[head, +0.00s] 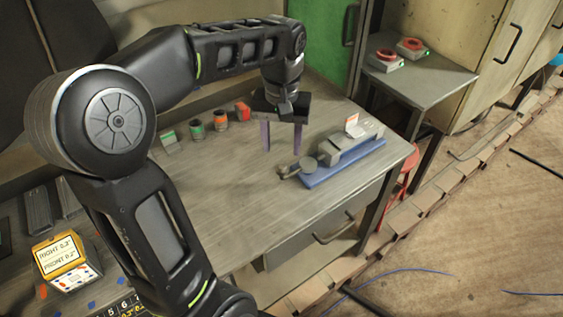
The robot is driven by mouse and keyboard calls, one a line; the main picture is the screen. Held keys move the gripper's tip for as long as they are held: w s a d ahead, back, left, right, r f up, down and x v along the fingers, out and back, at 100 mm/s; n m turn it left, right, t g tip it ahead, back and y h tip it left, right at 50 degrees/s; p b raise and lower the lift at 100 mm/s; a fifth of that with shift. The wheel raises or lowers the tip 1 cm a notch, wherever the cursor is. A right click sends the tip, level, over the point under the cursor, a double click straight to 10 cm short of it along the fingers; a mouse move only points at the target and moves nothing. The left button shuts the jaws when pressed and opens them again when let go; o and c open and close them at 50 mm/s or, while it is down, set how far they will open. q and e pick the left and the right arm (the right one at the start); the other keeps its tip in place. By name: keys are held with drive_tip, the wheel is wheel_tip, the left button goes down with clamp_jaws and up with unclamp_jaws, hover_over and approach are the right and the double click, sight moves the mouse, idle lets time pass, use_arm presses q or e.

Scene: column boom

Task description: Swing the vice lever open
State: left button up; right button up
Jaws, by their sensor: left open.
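The vice (332,153) is grey and sits on a blue base (343,163) near the right front edge of the workbench. A small grey part that looks like its lever (290,170) juts from its left end. My left gripper (281,150) points down over the bench, its two purple-grey fingers apart with nothing between them. It is behind and a little left of the lever end, apart from the vice. My right gripper is not in view.
Several small coloured containers (196,131) stand along the bench's back, left of my gripper. A yellow labelled box (62,257) is at lower left. A side table (420,82) with red-topped items stands at right. The bench (235,200) is clear in front.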

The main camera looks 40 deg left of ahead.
sight(281, 167)
use_arm(q)
drive_tip(key=shift+a+f, duration=0.1)
drive_tip(key=shift+f, duration=0.45)
wheel_tip(281, 167, down, 7)
drive_tip(key=shift+r+p, duration=0.1)
drive_tip(key=shift+p, duration=0.3)
drive_tip(key=shift+c, duration=0.2)
clamp_jaws()
idle(0.7)
